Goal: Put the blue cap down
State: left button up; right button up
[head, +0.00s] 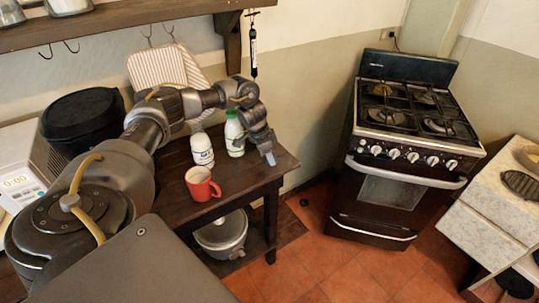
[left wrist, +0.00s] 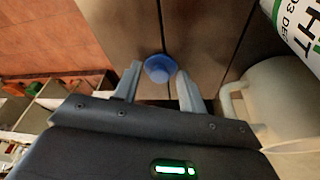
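The blue cap (left wrist: 160,68) shows in the left wrist view between the two fingertips of my left gripper (left wrist: 160,75), which look closed on its sides. The cap is over the brown wooden table; I cannot tell whether it touches the wood. In the head view my left gripper (head: 267,154) is low near the table's right end, and the cap is not visible there. A white bottle with blue print (head: 203,150) and a green-topped white bottle (head: 234,133) stand upright left of the gripper. My right gripper is not in view.
A red mug (head: 202,185) stands on the front of the table (head: 172,203). A pot (head: 222,235) sits on the lower shelf. The wall shelf (head: 120,16) hangs above. A stove (head: 404,150) stands to the right, past open floor.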

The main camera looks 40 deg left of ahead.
pick_arm(q)
jog(key=shift+r, duration=0.15)
jog(key=v, duration=1.2)
jog(key=shift+d, duration=0.1)
